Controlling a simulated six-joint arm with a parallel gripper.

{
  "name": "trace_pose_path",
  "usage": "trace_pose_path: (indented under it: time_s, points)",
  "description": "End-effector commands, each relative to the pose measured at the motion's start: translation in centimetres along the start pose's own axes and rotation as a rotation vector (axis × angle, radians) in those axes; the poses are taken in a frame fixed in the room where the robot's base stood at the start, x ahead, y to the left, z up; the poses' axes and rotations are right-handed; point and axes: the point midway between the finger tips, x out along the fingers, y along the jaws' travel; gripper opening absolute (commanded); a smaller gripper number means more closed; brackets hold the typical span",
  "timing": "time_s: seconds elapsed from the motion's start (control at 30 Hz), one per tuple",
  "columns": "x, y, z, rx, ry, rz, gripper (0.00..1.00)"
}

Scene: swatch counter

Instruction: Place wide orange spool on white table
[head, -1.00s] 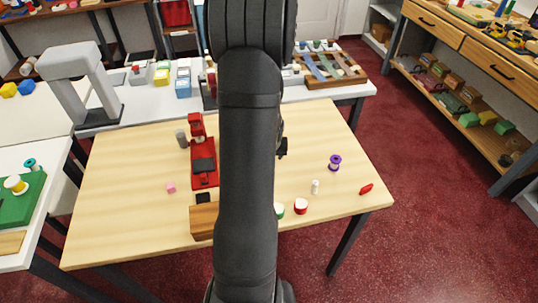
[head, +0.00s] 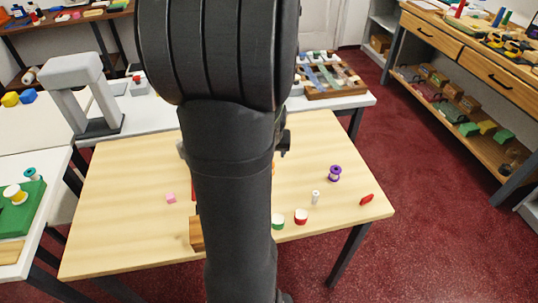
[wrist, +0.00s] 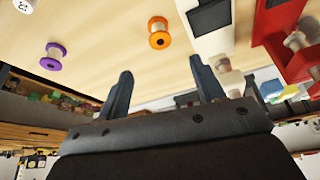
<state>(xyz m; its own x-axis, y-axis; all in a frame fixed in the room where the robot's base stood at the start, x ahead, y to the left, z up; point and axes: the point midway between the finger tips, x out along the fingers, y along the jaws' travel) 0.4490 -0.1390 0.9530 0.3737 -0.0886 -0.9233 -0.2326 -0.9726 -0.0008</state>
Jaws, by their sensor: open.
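A wide orange spool (wrist: 159,33) stands on the wooden table in the wrist view, beyond my fingertips and apart from them. In the head view only a thin orange sliver (head: 273,168) shows beside my arm, which hides the rest. My gripper (wrist: 161,65) is open, with nothing between its two fingers. My arm hides most of the gripper in the head view. A white table (head: 345,101) runs along the back, and another white table (head: 58,166) stands at the left; I cannot tell which one the task names.
A red device (wrist: 290,40) stands near the orange spool.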

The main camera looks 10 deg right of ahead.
Motion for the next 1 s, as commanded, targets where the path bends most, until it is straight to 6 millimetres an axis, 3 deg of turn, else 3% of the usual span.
trace_pose_path:
  time_s: [0.63, 1.0]
  points:
    - [-0.3, -0.4, -0.1, 0.033, -0.013, 0.004, 0.61]
    - [-1.5, -3.4, -0.8, 0.394, -0.099, 0.122, 0.61]
